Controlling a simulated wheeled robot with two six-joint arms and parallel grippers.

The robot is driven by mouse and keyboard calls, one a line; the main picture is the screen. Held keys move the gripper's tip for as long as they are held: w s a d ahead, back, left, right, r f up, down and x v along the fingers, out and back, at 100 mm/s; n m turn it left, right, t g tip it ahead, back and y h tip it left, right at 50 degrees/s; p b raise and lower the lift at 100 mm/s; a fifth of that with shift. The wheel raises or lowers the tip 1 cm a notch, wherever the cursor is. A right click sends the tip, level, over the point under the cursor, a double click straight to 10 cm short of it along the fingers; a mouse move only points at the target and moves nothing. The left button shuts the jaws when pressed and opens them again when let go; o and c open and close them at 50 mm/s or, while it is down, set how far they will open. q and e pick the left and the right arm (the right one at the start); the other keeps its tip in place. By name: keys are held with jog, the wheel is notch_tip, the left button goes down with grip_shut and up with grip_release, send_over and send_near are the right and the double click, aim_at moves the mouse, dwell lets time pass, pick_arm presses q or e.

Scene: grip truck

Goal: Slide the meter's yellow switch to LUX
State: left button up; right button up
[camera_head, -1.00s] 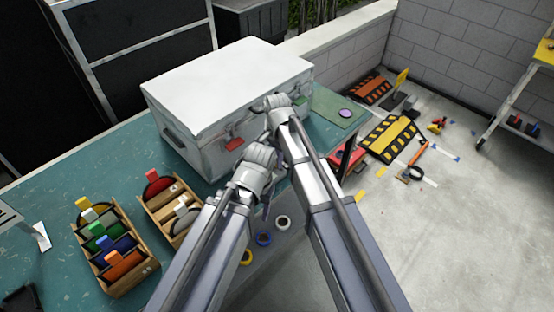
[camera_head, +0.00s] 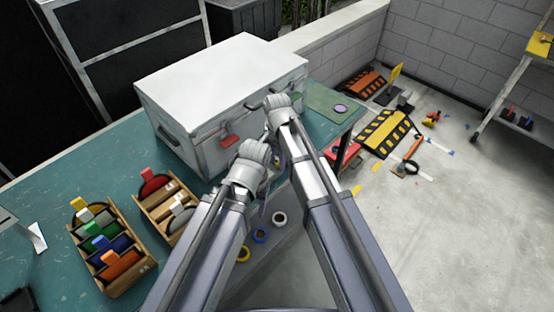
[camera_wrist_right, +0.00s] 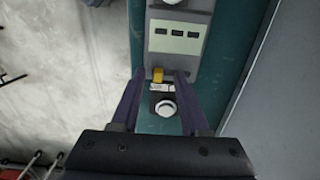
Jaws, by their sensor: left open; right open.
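The grey meter (camera_wrist_right: 172,45) lies on the teal bench in the right wrist view, with a pale panel bearing several small dark windows. Its yellow switch (camera_wrist_right: 158,75) stands below that panel, above a small white label and a round white knob (camera_wrist_right: 165,107). My right gripper (camera_wrist_right: 159,76) is open, one finger on each side of the switch; I cannot tell whether they touch it. In the head view my arms hide the meter. My left gripper (camera_head: 275,165) is open, lower and close to the right one, its fingers partly hidden.
A large white case (camera_head: 215,80) with a red latch stands behind the grippers. Wooden racks with coloured items (camera_head: 115,250) stand at left. Tape rolls (camera_head: 279,218) lie below my arms. A green mat (camera_head: 325,108) lies at the bench's right end.

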aim_at(277, 163)
jog(key=shift+r, duration=0.1)
notch_tip(277, 163, up, 8)
jog(key=p, duration=0.8)
jog(key=shift+f, duration=0.2)
jog(key=shift+s+d, duration=0.2)
jog(key=shift+d, duration=0.1)
jog(key=s+d+n, duration=0.9)
jog(key=s+d, duration=0.3)
jog(key=d, duration=0.3)
jog(key=s+a+n+h, duration=0.1)
jog(key=s+a+n, duration=0.3)
jog(key=a, duration=0.7)
jog(key=shift+s, duration=0.55)
